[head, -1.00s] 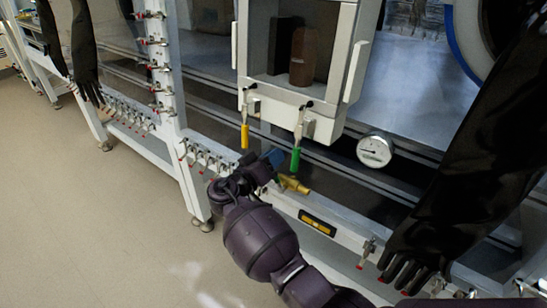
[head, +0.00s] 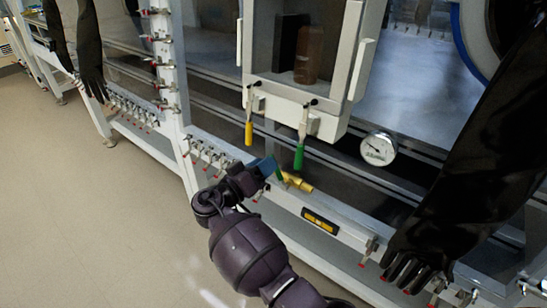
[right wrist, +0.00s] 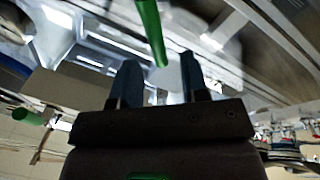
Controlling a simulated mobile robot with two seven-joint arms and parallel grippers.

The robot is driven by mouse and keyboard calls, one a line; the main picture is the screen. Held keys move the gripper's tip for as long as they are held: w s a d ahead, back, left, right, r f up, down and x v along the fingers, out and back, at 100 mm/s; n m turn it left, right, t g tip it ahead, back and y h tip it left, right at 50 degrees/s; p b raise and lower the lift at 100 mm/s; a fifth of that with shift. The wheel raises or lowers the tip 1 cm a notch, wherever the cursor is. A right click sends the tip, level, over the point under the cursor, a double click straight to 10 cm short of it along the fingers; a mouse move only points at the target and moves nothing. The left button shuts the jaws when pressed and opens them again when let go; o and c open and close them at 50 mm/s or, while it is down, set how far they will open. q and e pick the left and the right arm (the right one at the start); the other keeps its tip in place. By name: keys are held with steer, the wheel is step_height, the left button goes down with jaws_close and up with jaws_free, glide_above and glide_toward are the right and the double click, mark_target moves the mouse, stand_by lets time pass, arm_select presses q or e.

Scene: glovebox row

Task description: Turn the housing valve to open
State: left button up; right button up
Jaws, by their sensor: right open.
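A brass valve (head: 297,182) sits on the white front rail below the transfer box, with a green piece (head: 279,173) at its left end. A green-handled lever (head: 299,156) and a yellow-handled lever (head: 249,132) hang from the box just above. Which of these is the housing valve is not marked. My right gripper (head: 269,167) is beside the brass valve's left end, open. In the right wrist view, the open fingers (right wrist: 160,72) have a green handle (right wrist: 149,30) beyond and between their tips; contact cannot be told. A second green piece (right wrist: 28,117) shows at left. My left gripper is not in view.
A round gauge (head: 378,149) stands right of the brass valve. Black gloves hang at right (head: 470,180) and far left (head: 90,50). Small red-tipped taps (head: 205,152) line the rail. The floor (head: 90,230) at left is clear.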

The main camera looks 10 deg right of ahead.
steer(key=shift+v, duration=2.8)
steer(key=shift+c, duration=0.3)
